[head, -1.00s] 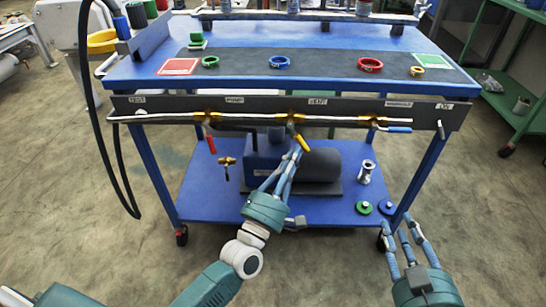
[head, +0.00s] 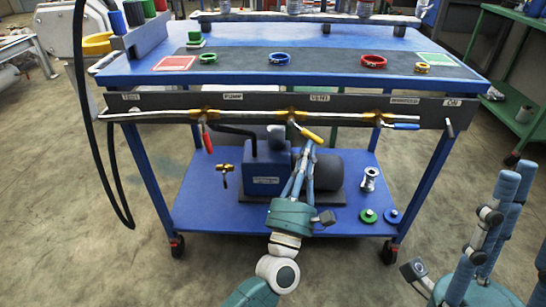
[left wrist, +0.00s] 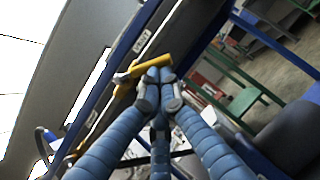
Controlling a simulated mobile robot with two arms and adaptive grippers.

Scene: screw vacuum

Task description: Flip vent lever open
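The vent lever (head: 311,134) is yellow, under the VENT label (head: 320,98) on the cart's front pipe. It slants down to the right. It also shows in the left wrist view (left wrist: 150,66). My left gripper (head: 306,150) is just below the lever, fingers pointing up. In the left wrist view its fingertips (left wrist: 160,76) are brought together at the lever's underside, seemingly touching it, with nothing visible between them. My right gripper (head: 515,178) is at the right edge, fingers up and apart, empty and away from the cart; part of it is cut off.
The pipe (head: 160,116) also carries a red lever (head: 206,139) at left and a blue lever (head: 406,126) at right. A pump (head: 268,160) stands on the blue cart's lower shelf (head: 225,212). Colored rings lie on top. A green bench (head: 523,125) stands at right.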

